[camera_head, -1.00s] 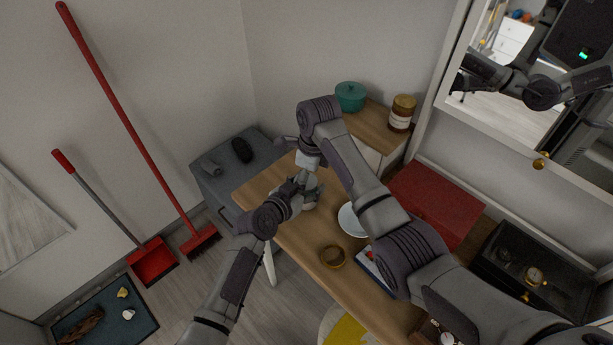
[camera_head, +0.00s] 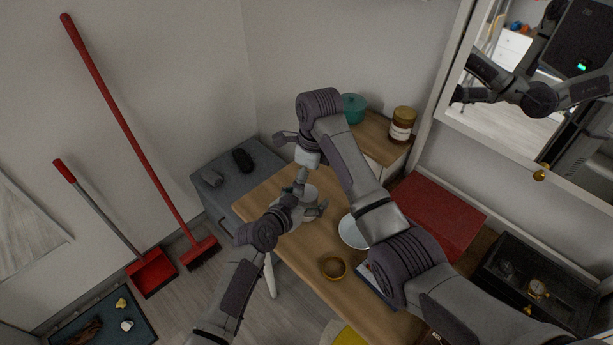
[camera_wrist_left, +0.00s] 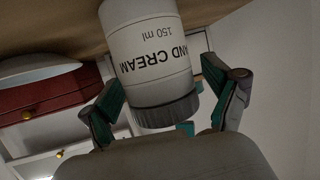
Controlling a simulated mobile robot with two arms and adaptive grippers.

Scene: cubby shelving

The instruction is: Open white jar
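The white jar (camera_wrist_left: 155,50), printed "AND CREAM 150 ml" in the visible part, has a dark grey ribbed lid (camera_wrist_left: 165,110). In the left wrist view its lid end points toward my left gripper (camera_wrist_left: 172,95). The two teal-padded fingers stand apart on either side of the lid, with a gap visible on the left side. In the head view my left gripper (camera_head: 308,205) is at the jar (camera_head: 309,194) near the table's far left end. My right gripper (camera_head: 301,179) is just above the jar, mostly end-on; its fingers are too small to read.
The wooden table (camera_head: 300,243) also holds a white plate (camera_head: 352,232) and a brown bowl (camera_head: 333,268). A red box (camera_head: 440,212) stands to the right. A teal pot (camera_head: 353,108) and a brown jar (camera_head: 402,123) stand on a cabinet behind.

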